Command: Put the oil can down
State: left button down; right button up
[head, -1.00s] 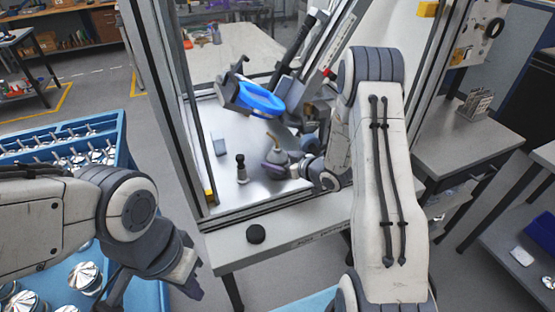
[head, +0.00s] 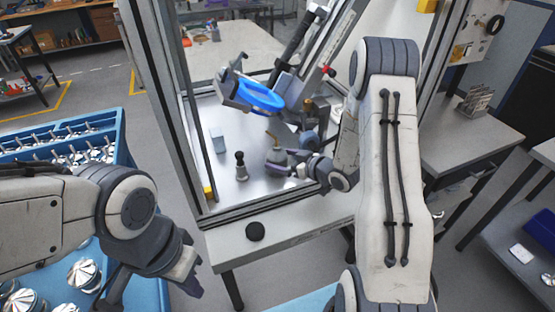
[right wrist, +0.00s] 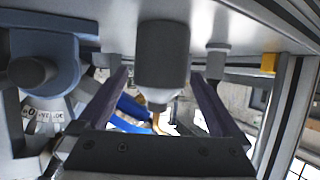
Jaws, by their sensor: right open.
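The grey oil can (head: 277,156) stands upright on the light work surface inside the framed station, its thin brass spout upward. My right gripper (head: 296,164) is open at its right side in the head view. In the right wrist view, which looks upside down, the can (right wrist: 162,55) sits between the two spread fingers of the right gripper (right wrist: 158,105), with visible gaps on both sides. My left gripper (head: 193,284) hangs empty at lower left, by the blue crate; its jaw opening is unclear.
A black-knobbed tool (head: 240,166) stands left of the can, and a small grey-blue block (head: 217,142) lies beyond it. A tilted fixture with a blue ring (head: 261,97) overhangs behind. The blue crate (head: 130,165) holds metal parts.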

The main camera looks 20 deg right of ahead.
jog(key=b+v, duration=0.1)
jog(key=v, duration=0.8)
jog(key=s+a+r+n+g+h, duration=0.1)
jog(key=s+a+r+g+h, duration=0.15)
jog(key=a, duration=0.45)
jog(key=s+a+r+g+h, duration=0.1)
jog(key=s+a+g+h, duration=0.15)
jog(key=a, duration=0.45)
jog(key=s+a+r+g, duration=0.2)
jog(key=s+a+g, duration=0.1)
jog(key=s, duration=0.8)
jog(key=s+a+r+n+g, duration=0.1)
jog(key=s+a+g, duration=0.3)
jog(key=s, duration=0.6)
jog(key=shift+s+a+r+y, duration=0.3)
jog(key=shift+s+a+r, duration=0.1)
jog(key=shift+a, duration=0.35)
